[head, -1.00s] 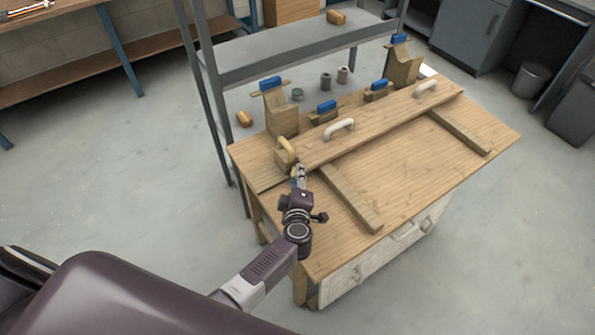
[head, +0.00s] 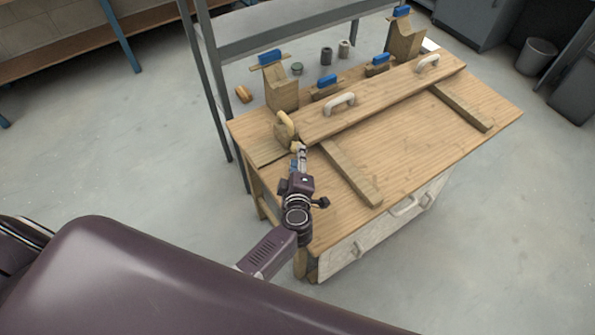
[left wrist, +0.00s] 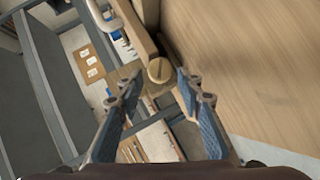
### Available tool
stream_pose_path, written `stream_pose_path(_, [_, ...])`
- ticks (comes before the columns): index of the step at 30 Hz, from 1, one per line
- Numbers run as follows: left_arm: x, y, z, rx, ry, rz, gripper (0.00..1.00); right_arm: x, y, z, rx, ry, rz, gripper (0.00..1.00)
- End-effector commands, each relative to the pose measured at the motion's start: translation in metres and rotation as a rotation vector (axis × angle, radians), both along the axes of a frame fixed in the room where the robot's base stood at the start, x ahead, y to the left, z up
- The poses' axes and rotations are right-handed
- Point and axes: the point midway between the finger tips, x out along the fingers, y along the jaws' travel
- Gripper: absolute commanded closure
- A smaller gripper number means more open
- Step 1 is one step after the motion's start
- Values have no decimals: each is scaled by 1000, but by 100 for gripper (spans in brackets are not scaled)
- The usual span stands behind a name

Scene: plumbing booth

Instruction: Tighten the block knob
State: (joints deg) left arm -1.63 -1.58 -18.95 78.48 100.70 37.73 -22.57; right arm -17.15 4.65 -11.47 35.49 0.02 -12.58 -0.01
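The block knob (left wrist: 159,70) is a round wooden disc with a slot across its face, seen in the left wrist view. It also shows in the head view (head: 296,146), on the end of the wooden block (head: 284,134) with a yellowish handle (head: 286,121), at the bench's left end. My left gripper (head: 299,153) is just in front of the knob in the head view. In the left wrist view my left gripper (left wrist: 158,88) is open, its blue-padded fingers on either side of the knob's line and apart from it. My right gripper is not in view.
A long wooden board (head: 385,98) with two white handles lies on the workbench (head: 420,140). Two wooden strips cross the bench top in front of it. Blue-topped wooden stands (head: 280,85) are behind. A metal shelf post (head: 205,90) rises at the left.

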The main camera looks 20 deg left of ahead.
Motion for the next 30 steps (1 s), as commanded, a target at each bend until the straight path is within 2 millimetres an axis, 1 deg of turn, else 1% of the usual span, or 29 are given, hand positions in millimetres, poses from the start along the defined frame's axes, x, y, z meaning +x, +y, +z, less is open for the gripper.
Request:
stream_pose_path(1, [-12,-5,2,-4,3,0,66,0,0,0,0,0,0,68])
stream_pose_path(6, [-44,-15,13,-2,2,2,66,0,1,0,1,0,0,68])
stream_pose_path(9, [-58,-20,18,-3,2,1,66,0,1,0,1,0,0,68])
stream_pose_path(12, [-68,-24,22,-1,2,1,66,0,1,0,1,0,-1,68])
stream_pose_path(17, [-74,-26,25,1,1,0,66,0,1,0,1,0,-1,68])
stream_pose_path(26, [-73,-26,25,5,-2,-1,66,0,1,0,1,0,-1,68])
stream_pose_path(29, [-70,-25,33,46,-27,-16,66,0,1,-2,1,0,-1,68])
stream_pose_path(30, [-67,-25,39,80,-47,-27,66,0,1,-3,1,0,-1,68])
